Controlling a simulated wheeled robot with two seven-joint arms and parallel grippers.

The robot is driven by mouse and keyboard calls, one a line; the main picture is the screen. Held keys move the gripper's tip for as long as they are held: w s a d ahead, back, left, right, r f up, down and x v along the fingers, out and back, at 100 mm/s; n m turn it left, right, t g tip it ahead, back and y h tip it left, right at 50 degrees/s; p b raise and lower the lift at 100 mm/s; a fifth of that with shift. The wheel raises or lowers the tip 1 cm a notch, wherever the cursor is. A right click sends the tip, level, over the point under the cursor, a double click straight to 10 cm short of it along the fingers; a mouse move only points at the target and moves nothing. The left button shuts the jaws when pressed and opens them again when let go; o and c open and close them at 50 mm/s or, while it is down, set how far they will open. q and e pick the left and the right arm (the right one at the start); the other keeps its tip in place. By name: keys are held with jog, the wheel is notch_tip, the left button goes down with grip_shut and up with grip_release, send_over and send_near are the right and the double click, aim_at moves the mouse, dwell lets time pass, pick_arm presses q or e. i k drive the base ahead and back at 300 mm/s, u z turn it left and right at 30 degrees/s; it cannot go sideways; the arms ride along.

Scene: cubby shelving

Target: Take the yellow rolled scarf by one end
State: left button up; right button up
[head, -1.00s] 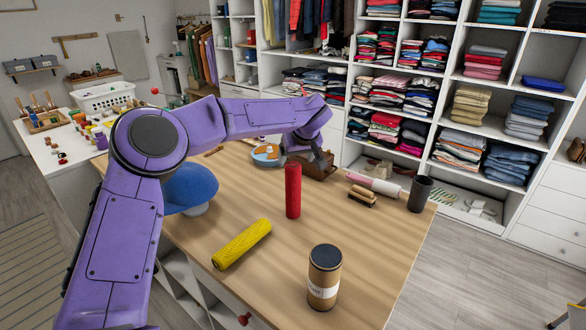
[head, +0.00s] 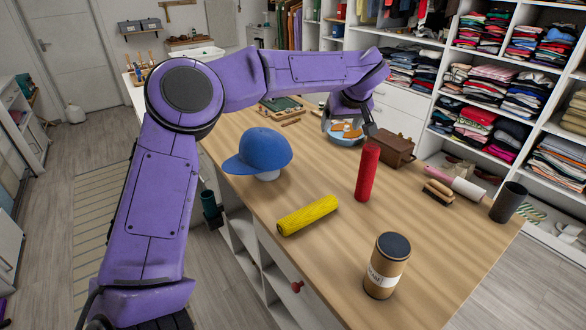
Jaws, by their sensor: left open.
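The yellow rolled scarf (head: 307,215) lies on its side on the wooden table, slanting from lower left to upper right. Both of its ends are free and nothing touches it. My left arm reaches over the table from the left. Its gripper (head: 348,130) is open, pointing down near the blue bowl and the brown box, beyond the scarf and well apart from it. The gripper partly covers the bowl. My right gripper is not in view.
A red roll (head: 367,172) stands upright right of the scarf. A blue cap (head: 262,152) is behind left, and a lidded brown canister (head: 386,266) is in front right. The blue bowl (head: 345,139) and brown box (head: 398,150) are farther back. Bare tabletop surrounds the scarf.

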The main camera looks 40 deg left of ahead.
aim_at(288, 225)
jog(key=u, duration=1.2)
